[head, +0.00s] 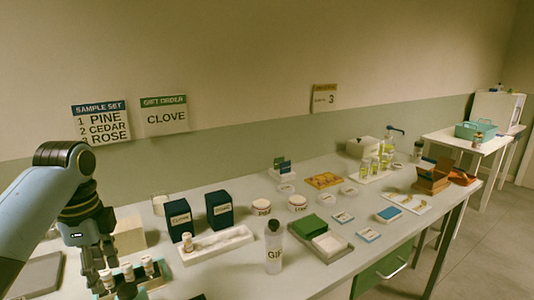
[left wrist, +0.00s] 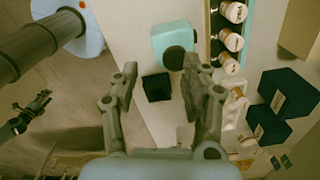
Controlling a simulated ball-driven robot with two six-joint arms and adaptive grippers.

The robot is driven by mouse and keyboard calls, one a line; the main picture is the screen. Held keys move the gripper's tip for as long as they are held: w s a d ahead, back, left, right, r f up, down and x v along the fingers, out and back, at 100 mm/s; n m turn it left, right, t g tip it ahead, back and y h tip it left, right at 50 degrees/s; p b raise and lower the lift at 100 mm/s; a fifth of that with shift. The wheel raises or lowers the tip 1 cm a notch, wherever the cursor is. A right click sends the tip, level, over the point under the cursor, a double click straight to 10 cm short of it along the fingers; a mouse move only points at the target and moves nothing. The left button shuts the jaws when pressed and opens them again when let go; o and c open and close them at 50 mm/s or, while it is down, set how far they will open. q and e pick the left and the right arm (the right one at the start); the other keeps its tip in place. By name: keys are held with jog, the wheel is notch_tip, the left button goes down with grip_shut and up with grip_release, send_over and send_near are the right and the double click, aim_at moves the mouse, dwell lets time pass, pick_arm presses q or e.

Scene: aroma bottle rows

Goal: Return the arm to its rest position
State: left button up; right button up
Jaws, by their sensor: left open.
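My left gripper (head: 112,284) is at the lower left of the head view, beside a rack with several small white-capped bottles (head: 148,266). In the left wrist view my left gripper (left wrist: 160,68) has its fingers spread wide with nothing between them. The bottles (left wrist: 232,41) stand in a row to the right of its fingers there, apart from them. A white tray (head: 216,244) with one small bottle (head: 187,241) lies right of the rack. My right gripper cannot be made out in either view.
Two dark boxes (head: 219,209) stand behind the white tray. A tall bottle (head: 273,247) stands near the front edge. Jars, cards and a green box (head: 311,228) fill the table's middle. In the left wrist view, a teal block (left wrist: 173,38) lies beyond the fingertips.

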pick_arm(q)
jog(key=s+d+f+n+t, duration=0.1)
jog(key=s+f+n, duration=0.15)
jog(key=s, duration=0.45)
jog(key=s+d+f+n+t, duration=0.1)
jog(key=s+f+n, duration=0.1)
jog(key=s+n, duration=0.3)
jog(key=s+d+r+n+t, duration=0.1)
jog(key=s+r+n, duration=0.2)
jog(key=s, duration=0.4)
jog(key=s+d+r+n+t, duration=0.1)
jog(key=s+r+n, duration=0.15)
jog(key=s, duration=0.55)
jog(key=s+a+f+n+g+y+b, duration=0.2)
jog(key=f+b, duration=0.9)
jog(key=f, duration=2.9)
jog(key=s+a+f+g+h+b, duration=0.1)
jog(key=s+f+b, duration=0.6)
jog(key=s+f, duration=1.1)
notch_tip(320, 180, down, 3)
jog(key=shift+a+m, duration=0.4)
jog(key=shift+a, duration=0.05)
pick_arm(e)
notch_tip(320, 180, down, 18)
